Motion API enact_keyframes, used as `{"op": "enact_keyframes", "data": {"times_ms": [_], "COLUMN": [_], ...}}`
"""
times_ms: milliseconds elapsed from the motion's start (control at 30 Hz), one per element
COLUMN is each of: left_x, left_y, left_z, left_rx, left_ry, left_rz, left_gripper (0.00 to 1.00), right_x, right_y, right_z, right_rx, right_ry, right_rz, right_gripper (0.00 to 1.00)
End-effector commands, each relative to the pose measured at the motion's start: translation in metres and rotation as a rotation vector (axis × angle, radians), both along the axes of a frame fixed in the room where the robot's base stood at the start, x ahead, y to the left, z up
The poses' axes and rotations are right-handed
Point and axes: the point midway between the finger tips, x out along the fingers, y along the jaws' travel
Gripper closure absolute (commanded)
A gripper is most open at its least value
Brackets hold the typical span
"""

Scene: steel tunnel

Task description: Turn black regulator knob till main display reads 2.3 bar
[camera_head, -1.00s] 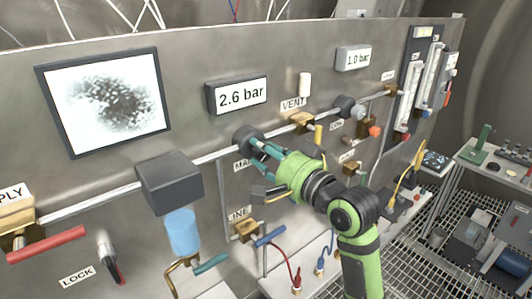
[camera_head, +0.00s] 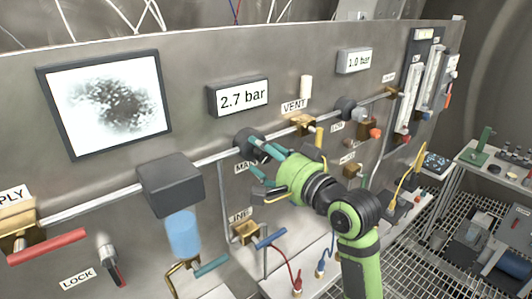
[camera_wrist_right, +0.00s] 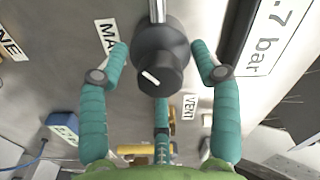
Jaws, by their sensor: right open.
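The black regulator knob (camera_head: 246,143) sits on the pipe under the main display (camera_head: 240,96), which reads 2.7 bar. In the right wrist view the knob (camera_wrist_right: 160,72) faces the camera, with a white mark pointing to its upper left. My right gripper (camera_head: 262,162) is at the knob. Its teal fingers (camera_wrist_right: 163,70) are spread on both sides of the knob and below it, with visible gaps beside it. It is open and holds nothing. In the head view the fingers partly cover the knob's lower right and the label below it. My left gripper is out of view.
A second display (camera_head: 354,60) reads 1.0 bar, with a smaller dark knob (camera_head: 346,107) below it. A brass vent valve (camera_head: 303,123) is right of my gripper. A dark box (camera_head: 170,184) with a blue bowl hangs to the left. Hoses run below.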

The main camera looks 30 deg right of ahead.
Motion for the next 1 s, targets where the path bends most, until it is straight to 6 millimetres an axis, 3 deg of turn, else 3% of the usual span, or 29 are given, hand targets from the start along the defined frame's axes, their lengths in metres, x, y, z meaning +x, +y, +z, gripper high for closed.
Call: {"op": "enact_keyframes", "data": {"times_ms": [167,600,1000], "left_x": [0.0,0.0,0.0], "left_y": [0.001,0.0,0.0], "left_z": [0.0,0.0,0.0], "left_rx": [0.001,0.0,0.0], "left_ry": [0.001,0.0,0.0], "left_rz": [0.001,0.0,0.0], "left_gripper": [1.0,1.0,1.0], "right_x": [0.0,0.0,0.0], "right_y": [0.0,0.0,0.0], "right_z": [0.014,0.086,0.1], "right_rx": [-0.004,-0.004,0.0], "right_ry": [-0.006,-0.006,0.0], "right_rz": [0.001,-0.002,0.0], "right_gripper": [0.36,0.36,0.36]}}
